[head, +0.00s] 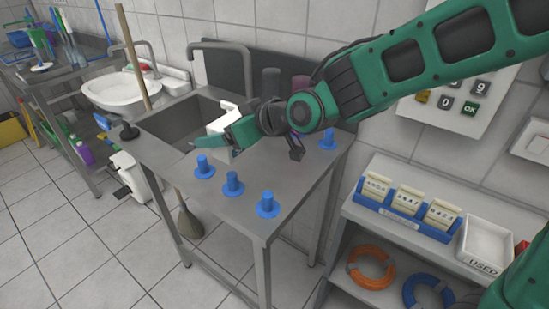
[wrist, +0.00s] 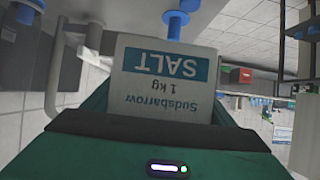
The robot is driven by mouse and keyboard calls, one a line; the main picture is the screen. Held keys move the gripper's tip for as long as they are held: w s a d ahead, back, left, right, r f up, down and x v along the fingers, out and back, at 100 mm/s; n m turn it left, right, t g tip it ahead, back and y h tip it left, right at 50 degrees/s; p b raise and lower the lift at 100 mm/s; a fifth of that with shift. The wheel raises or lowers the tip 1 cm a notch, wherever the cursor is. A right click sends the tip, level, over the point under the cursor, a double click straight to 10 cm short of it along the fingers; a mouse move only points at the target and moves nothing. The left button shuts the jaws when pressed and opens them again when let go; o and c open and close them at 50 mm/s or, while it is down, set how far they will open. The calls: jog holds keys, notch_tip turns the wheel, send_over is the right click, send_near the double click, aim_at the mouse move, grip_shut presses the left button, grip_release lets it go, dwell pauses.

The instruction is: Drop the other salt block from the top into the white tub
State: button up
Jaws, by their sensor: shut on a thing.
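The salt block (head: 222,117) is white with a blue SALT label, which shows upside down in the wrist view (wrist: 165,78). My gripper (head: 210,137) is shut on it and holds it over the steel bench, near the sink's right end. In the head view the green jaws hide part of the block. A white tub-like container (head: 130,176) stands on the floor by the bench's left end, below and to the left of my gripper. Its inside cannot be made out.
Several blue pegs (head: 233,183) stand on the steel bench (head: 225,207). The sink (head: 180,125) has a tall tap (head: 245,70) behind it. A broom (head: 188,222) is under the bench. A shelf at right holds a blue rack (head: 395,205) of packets and a white USED tray (head: 486,245).

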jog(key=shift+w+d+r, duration=0.15)
jog(key=shift+w+d, duration=0.2)
jog(key=shift+d, duration=0.2)
jog(key=shift+w+d+f, duration=0.2)
jog(key=shift+w+d, duration=0.05)
jog(key=shift+d, duration=0.05)
jog(key=w+d+f, duration=0.4)
jog(key=w+d, duration=0.1)
jog(key=w+d+f, duration=0.2)
jog(key=w, duration=0.1)
jog(key=shift+w+d+f, duration=0.1)
jog(key=shift+d+f, duration=0.15)
jog(key=shift+f, duration=2.1)
jog(key=o, duration=1.9)
jog(key=shift+f, duration=0.15)
jog(key=shift+o, duration=0.2)
